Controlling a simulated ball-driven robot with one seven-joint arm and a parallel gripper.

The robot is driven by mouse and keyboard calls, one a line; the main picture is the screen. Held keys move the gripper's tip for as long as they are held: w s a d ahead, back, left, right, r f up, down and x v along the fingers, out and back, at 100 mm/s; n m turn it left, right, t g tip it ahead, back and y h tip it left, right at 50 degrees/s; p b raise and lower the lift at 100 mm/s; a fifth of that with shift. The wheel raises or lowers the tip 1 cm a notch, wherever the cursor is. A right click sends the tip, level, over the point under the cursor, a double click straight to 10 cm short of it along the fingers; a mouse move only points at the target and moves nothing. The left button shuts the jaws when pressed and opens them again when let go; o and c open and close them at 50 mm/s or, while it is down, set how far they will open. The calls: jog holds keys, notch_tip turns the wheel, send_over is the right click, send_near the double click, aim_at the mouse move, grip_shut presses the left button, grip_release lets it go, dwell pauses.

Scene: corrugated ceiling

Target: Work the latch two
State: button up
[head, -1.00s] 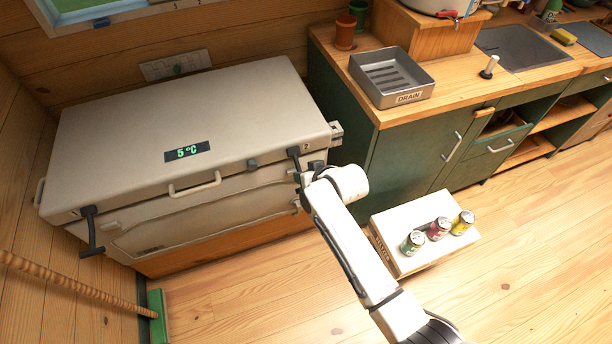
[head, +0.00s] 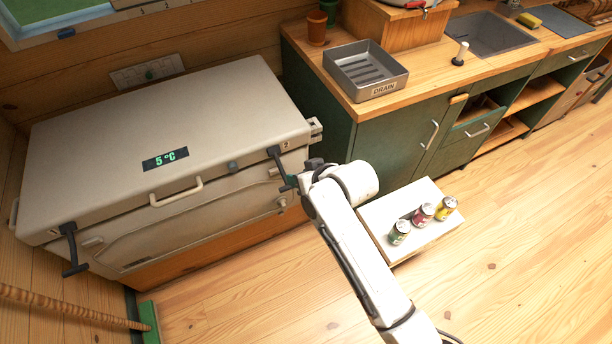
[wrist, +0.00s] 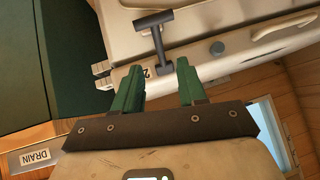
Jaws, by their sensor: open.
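Latch two (head: 277,157) is a dark T-shaped lever at the right of the front of a pale cooler chest (head: 160,110). In the wrist view, latch two (wrist: 160,42) stands out beside a "2" mark, with its crossbar toward the top. My gripper (head: 290,184) is at the latch's lower end in the head view. In the wrist view, my gripper (wrist: 158,82) has its two green fingers apart, and the latch's stem lies between and beyond their tips. I cannot tell whether they touch it. The chest lid looks shut.
Another dark latch (head: 70,250) hangs at the chest's left front. A lid handle (head: 176,192) and a display reading 5 °C (head: 165,159) are between them. A green counter (head: 400,135) with a drain tray (head: 365,72) stands right. A low box (head: 385,215) with three cans is near my arm.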

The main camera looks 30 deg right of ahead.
jog(key=shift+v, duration=1.2)
jog(key=shift+c, duration=0.3)
